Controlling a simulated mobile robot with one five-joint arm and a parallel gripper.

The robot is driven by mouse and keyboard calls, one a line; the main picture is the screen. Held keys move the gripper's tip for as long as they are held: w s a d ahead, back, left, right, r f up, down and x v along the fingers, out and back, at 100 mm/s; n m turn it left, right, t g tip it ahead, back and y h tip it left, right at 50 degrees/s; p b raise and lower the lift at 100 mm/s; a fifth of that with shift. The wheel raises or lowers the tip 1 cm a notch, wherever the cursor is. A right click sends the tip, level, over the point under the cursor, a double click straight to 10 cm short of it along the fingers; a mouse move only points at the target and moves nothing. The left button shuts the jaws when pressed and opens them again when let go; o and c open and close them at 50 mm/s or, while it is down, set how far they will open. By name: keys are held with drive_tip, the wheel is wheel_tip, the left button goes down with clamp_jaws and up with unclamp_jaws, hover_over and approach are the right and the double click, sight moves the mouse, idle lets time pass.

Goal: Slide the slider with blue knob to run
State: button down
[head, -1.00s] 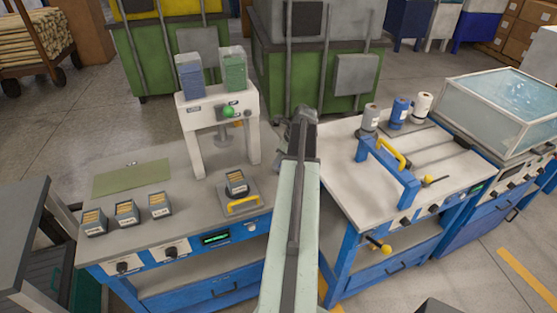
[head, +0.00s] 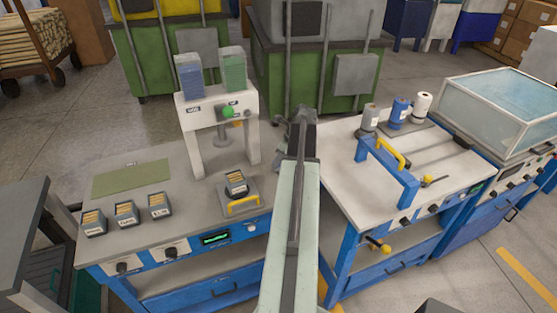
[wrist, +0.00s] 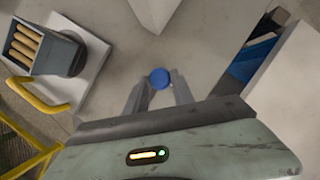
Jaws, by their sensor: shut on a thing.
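The round blue knob (wrist: 158,78) shows in the wrist view between the two fingertips of my gripper (wrist: 157,92). The fingers are shut on it from both sides. The slider's track and any run mark are not visible there. In the head view my gripper (head: 285,130) is at the right edge of the left bench, beside the white press, and my arm hides the knob and slider.
A white press (head: 217,100) with a green button stands left of my gripper. A fixture with a yellow handle (head: 243,205) holds a small box (head: 236,183) nearby. The right bench (head: 345,170) carries a blue frame (head: 390,170). A narrow gap separates the benches.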

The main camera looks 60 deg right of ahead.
drive_tip(key=s+a, duration=0.3)
drive_tip(key=s, duration=0.2)
drive_tip(key=s+a, duration=0.2)
drive_tip(key=shift+s+a, duration=0.25)
drive_tip(key=shift+a, duration=0.05)
drive_tip(key=c, duration=1.1)
unclamp_jaws()
drive_tip(key=shift+o, duration=0.2)
drive_tip(key=p+v, duration=0.7)
drive_tip(key=shift+s+r, duration=0.25)
drive_tip(key=shift+r, duration=0.05)
